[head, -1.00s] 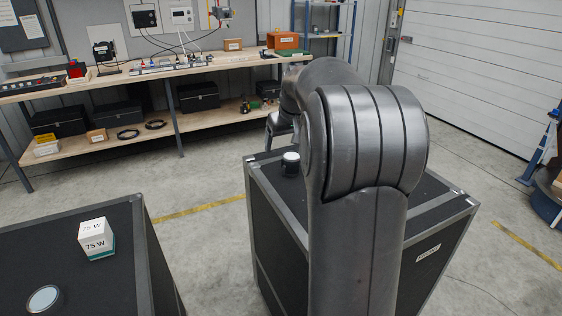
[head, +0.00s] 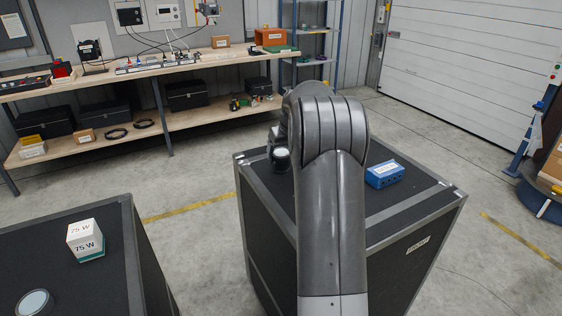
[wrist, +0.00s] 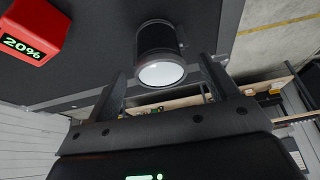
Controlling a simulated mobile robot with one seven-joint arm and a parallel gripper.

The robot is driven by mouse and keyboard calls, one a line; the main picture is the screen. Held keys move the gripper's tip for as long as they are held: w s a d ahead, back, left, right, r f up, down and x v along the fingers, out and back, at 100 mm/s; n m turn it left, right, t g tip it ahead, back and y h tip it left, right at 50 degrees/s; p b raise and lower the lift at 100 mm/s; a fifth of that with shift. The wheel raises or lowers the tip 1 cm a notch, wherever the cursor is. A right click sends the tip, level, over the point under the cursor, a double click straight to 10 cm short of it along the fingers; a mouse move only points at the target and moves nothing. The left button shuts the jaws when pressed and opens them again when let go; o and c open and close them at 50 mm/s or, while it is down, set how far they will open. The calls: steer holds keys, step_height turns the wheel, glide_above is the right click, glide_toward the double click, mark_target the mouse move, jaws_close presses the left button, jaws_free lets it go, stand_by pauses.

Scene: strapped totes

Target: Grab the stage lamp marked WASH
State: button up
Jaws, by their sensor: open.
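A black cylindrical lamp (head: 281,160) with a pale lens stands near the back left of the middle black case's top. It also shows in the wrist view (wrist: 158,38), between my fingers. My gripper (wrist: 163,65) is open, one finger on each side of the lamp; I cannot tell whether they touch it. In the head view my arm hides most of the gripper. A second lamp (head: 35,303) with a pale round lens stands on the left case. I can read no WASH mark on either lamp.
A red block marked 20% (wrist: 34,30) lies near the lamp in the wrist view. A blue box (head: 384,174) sits right of my arm on the middle case (head: 425,212). A white 75 W box (head: 86,240) stands on the left case. A workbench (head: 210,58) runs behind.

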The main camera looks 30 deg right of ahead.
mark_target(282, 153)
steer(key=x, duration=0.4)
steer(key=shift+f, duration=0.2)
steer(key=c, duration=1.2)
